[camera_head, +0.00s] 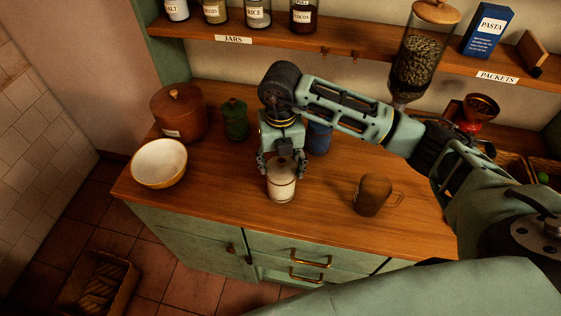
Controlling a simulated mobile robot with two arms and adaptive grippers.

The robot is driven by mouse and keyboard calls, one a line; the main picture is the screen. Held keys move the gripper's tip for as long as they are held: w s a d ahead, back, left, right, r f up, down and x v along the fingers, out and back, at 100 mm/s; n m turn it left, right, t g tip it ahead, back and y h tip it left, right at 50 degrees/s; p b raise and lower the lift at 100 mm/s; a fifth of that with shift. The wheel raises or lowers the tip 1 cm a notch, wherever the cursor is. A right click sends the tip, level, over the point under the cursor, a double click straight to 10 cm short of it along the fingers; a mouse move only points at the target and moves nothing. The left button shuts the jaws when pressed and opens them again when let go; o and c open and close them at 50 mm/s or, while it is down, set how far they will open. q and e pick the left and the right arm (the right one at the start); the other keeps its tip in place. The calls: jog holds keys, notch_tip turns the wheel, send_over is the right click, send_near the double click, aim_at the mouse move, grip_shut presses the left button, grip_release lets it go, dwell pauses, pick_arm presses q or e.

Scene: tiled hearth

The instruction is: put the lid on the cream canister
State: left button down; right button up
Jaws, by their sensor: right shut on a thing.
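The cream canister (281,190) stands upright near the front middle of the wooden counter. My right gripper (283,167) points straight down over its top, with its fingers close around the canister's upper part. The gripper is shut on the lid, which is mostly hidden between the fingers; a small dark part shows there. The lid is at the canister's mouth, but I cannot tell whether it rests on the rim or is held just above. My left gripper is not in view.
A green canister (235,119) and a blue canister (319,138) stand behind. A brown lidded pot (180,112) and a cream bowl (159,163) are at left, a brown mug (372,195) at right. A shelf (345,42) with jars and a hopper (418,60) is above. The counter's front edge is close.

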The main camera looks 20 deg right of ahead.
jog(key=o, duration=1.2)
jog(key=shift+o, duration=0.2)
jog(key=shift+r, duration=0.2)
jog(key=shift+r+p, duration=1.3)
jog(key=shift+r, duration=0.7)
jog(key=shift+r, duration=0.1)
notch_tip(320, 180, up, 12)
